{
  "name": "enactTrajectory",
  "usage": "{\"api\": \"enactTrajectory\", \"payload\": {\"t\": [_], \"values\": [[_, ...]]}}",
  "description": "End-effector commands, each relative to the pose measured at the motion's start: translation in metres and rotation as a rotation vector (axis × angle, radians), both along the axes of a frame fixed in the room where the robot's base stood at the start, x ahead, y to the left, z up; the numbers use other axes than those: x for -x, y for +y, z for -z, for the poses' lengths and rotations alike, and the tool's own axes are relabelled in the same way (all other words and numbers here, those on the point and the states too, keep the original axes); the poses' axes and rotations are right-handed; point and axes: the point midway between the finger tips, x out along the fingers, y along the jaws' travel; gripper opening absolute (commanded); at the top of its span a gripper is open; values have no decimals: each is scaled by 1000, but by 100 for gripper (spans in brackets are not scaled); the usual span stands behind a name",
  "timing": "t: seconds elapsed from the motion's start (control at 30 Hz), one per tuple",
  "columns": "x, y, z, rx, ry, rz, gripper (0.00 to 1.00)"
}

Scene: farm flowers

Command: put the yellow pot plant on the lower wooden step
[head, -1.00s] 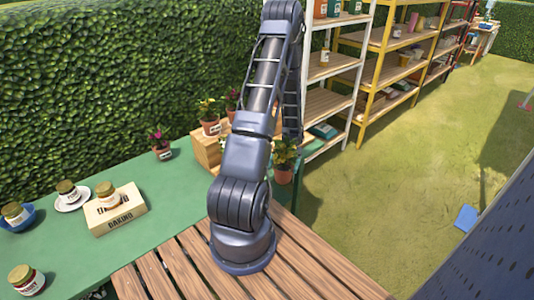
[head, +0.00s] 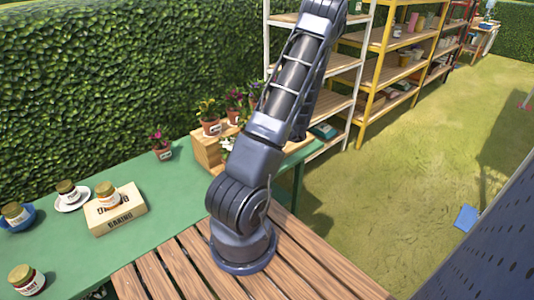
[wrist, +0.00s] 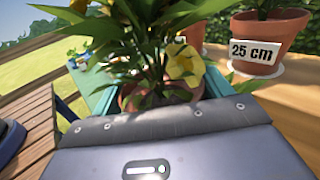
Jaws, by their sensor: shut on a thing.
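The yellow pot plant (wrist: 183,65) shows in the wrist view, with a yellow flower, long green leaves and a terracotta pot partly hidden by my gripper (wrist: 160,112). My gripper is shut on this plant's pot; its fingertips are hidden. In the head view my arm hides the gripper and the held plant. The wooden steps (head: 204,150) stand on the green table, left of my arm. Potted plants stand on them, and leaves show low beside my arm. In the wrist view a wooden step surface (wrist: 295,95) lies to the right of the held plant.
A terracotta pot labelled 25 cm (wrist: 258,50) stands on the wood close to the right of the held plant. A pink-flowered pot (head: 163,150) stands left of the steps on the green table (head: 160,215). Jars and a box (head: 115,212) are further left. Shelves (head: 330,100) stand behind.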

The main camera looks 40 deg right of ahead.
Motion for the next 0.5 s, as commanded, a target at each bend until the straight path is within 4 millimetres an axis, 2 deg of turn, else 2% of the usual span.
{"api": "enactTrajectory", "payload": {"t": [0.2, 0.5], "values": [[-31, -41, -25, 1, -3, 291, 41], [-52, -106, -56, 0, -3, 670, 41]]}}
